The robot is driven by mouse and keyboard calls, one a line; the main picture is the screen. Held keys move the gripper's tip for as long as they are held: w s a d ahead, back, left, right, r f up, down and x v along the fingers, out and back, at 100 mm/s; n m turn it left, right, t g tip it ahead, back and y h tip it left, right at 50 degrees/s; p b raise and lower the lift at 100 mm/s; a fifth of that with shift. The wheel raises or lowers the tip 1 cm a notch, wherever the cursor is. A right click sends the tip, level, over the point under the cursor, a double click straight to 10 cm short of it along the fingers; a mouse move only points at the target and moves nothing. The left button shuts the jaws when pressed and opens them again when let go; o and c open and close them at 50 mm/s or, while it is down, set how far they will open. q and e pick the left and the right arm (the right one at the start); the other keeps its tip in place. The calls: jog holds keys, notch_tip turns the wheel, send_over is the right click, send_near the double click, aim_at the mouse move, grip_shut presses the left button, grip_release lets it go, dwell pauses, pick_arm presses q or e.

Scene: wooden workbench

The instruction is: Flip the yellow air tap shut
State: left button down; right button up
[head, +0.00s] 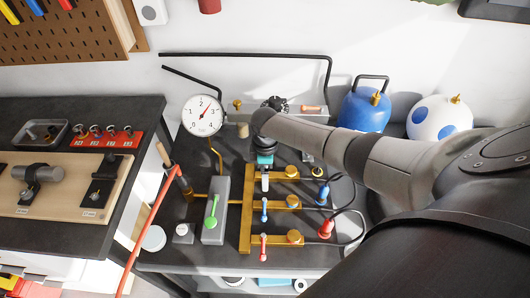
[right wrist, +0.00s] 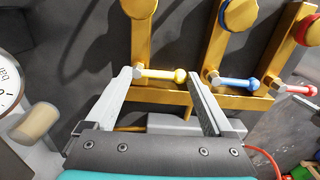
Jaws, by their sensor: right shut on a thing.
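The yellow air tap (right wrist: 160,75) has a pale lever with a yellow knob. In the right wrist view it lies crosswise over its brass branch, roughly in line with the blue tap (right wrist: 234,82) and red tap (right wrist: 294,88). My right gripper (right wrist: 165,80) is shut on this lever, one finger at its pivot end and the other at the knob. In the head view my right gripper (head: 265,184) is over the top branch of the brass manifold (head: 246,226) and mostly hides the yellow tap. My left gripper is not in view.
A pressure gauge (head: 203,115) stands at the back left. A grey block with a green lever (head: 211,211) is left of the manifold. Hose plugs (head: 326,228) are on the right. A red hose (head: 148,227) runs along the left, near a wooden-handled tool (head: 163,155).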

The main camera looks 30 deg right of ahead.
jog(key=shift+w+d+r, duration=0.2)
jog(key=shift+w+d, duration=0.05)
jog(key=shift+d, duration=0.05)
jog(key=o, duration=1.1)
jog(key=shift+a, duration=0.1)
notch_tip(320, 180, up, 15)
jog(key=p, duration=0.2)
jog(key=shift+s, duration=0.1)
